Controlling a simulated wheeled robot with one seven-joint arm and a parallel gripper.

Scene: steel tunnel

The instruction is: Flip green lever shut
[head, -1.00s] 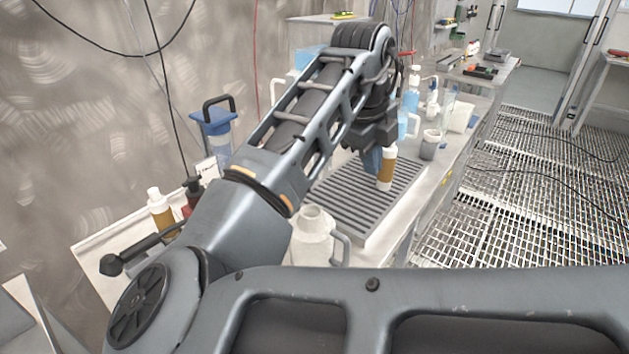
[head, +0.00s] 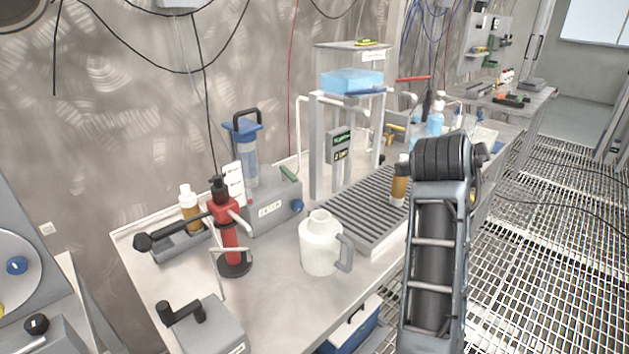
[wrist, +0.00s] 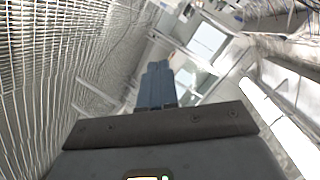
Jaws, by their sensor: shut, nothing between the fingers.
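A small green lever (head: 289,174) sits tilted on top of a grey box (head: 272,207) with a blue knob, on the bench beside the wall. Its exact position, open or shut, is too small to tell. My arm stands at the right in the head view, right of the box and lever. My gripper is hidden behind the arm there. In the wrist view my gripper (wrist: 157,85) shows its blue fingers together, with nothing between them. The lever is not seen in the wrist view.
A white jug (head: 320,243), a red pump stand (head: 229,240) and a blue-topped canister (head: 245,155) stand near the box. A ribbed tray (head: 365,205) with a brown bottle (head: 399,182) lies to the right. A red lever (head: 413,79) is further back. Grating floor lies at right.

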